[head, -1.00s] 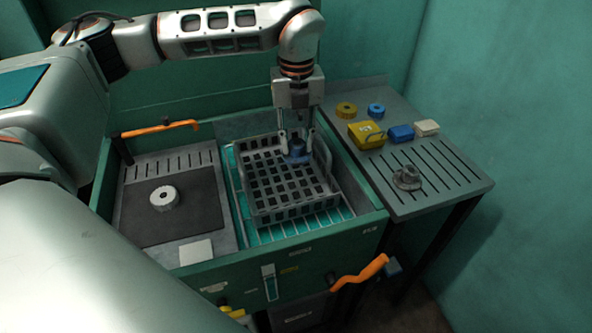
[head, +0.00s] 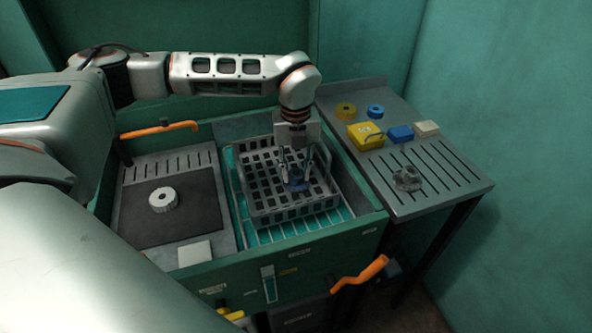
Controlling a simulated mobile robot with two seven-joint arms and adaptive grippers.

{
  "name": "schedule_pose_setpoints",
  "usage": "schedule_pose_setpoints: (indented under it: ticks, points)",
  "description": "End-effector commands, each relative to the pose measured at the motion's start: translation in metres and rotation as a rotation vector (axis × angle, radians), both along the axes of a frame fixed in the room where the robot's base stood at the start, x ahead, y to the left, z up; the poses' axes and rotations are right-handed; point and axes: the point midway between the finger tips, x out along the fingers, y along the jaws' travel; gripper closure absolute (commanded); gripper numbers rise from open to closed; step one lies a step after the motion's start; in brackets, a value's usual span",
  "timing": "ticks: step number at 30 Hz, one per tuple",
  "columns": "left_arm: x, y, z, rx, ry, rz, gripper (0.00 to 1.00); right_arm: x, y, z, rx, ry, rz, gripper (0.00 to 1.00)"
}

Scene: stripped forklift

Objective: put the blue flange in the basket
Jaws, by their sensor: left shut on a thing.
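The blue flange (head: 297,183) is dark blue and sits low inside the grey wire basket (head: 262,213), toward its right side. My left gripper (head: 294,178) points straight down into the basket and is shut on the flange. The fingers cover part of the flange, and I cannot tell whether it touches the basket floor. The basket stands on a rack in the green-framed bay. My right gripper is not in view.
A side table (head: 440,200) at the right holds a grey flange (head: 407,178), a yellow box (head: 365,136), a blue block (head: 400,133), a white block (head: 426,128) and two rings. A pale gear (head: 163,199) lies on the dark mat at left. Orange handles (head: 360,274) stick out.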

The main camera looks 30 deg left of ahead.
Motion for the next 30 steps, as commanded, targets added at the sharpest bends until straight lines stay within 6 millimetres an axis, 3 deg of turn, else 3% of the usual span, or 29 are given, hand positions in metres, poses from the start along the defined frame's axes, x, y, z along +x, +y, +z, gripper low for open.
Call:
schedule_pose_setpoints:
  ticks: [3, 4, 6, 20, 30]
  points:
    - [0.0, 0.0, -0.002, 0.0, 0.0, 0.0, 1.0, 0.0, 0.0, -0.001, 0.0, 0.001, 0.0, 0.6]
    - [0.0, 0.0, -0.003, 0.001, 0.001, 0.0, 0.71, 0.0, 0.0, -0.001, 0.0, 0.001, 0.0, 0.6]
    - [0.0, 0.0, -0.002, 0.0, 0.0, 0.0, 0.56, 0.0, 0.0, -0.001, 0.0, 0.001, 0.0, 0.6]
    - [0.0, 0.0, 0.007, -0.001, -0.001, 0.0, 0.56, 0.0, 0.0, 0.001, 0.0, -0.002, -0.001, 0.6]
    - [0.001, 0.0, 0.073, 0.0, -0.004, 0.0, 0.56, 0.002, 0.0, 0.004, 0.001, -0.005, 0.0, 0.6]
